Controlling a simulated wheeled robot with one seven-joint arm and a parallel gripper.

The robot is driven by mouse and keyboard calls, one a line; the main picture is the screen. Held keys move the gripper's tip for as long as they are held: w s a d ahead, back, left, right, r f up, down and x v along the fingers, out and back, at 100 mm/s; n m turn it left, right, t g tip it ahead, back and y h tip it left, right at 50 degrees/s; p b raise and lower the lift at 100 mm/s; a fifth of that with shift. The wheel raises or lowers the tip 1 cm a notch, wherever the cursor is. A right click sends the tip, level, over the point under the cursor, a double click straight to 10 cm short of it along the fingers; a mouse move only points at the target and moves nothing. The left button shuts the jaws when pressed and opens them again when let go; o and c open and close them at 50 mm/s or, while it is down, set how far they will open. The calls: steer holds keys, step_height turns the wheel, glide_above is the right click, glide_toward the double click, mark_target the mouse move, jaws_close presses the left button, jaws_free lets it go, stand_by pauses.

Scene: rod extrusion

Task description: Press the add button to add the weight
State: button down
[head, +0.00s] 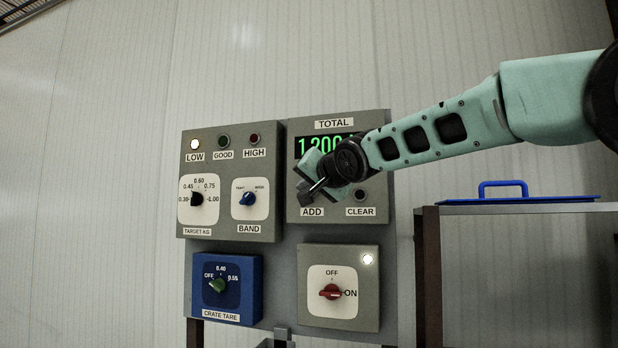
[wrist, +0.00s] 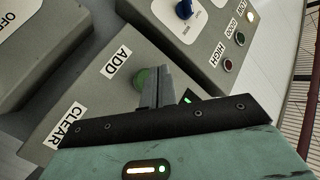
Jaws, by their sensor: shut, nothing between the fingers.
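The green add button (wrist: 141,77) shows in the wrist view beside the ADD label (wrist: 117,62), partly covered by my fingers. My gripper (wrist: 155,72) is shut and empty, with its tips at the button; I cannot tell whether they touch it. In the head view my gripper (head: 314,189) is in front of the TOTAL panel (head: 376,124), just above its ADD label (head: 312,212), and hides the button. The green display (head: 312,147) reads about 1.200, its right end partly hidden by my arm.
The CLEAR button (head: 360,195) is close by on the right. The left panel (head: 225,221) has a lit LOW lamp (head: 195,143) and two knobs. Below are the blue CRATE TARE box (head: 246,290) and a red switch (head: 331,292). A blue-handled tray (head: 520,200) lies on the right shelf.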

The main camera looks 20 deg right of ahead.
steer(key=shift+w+d+p, duration=0.3)
steer(key=shift+w+d, duration=0.2)
steer(key=shift+w, duration=0.2)
stand_by(1.6)
steer(key=shift+w+d+p, duration=0.2)
steer(key=shift+w+p, duration=0.1)
steer(key=shift+w, duration=0.05)
steer(key=shift+w+d+p, duration=0.35)
steer(key=shift+w+p, duration=0.05)
steer(key=shift+p, duration=0.1)
stand_by(0.8)
steer(key=shift+s+a, duration=0.1)
steer(key=shift+s+a+b, duration=0.45)
steer(key=shift+s+b, duration=0.2)
steer(key=shift+b, duration=0.3)
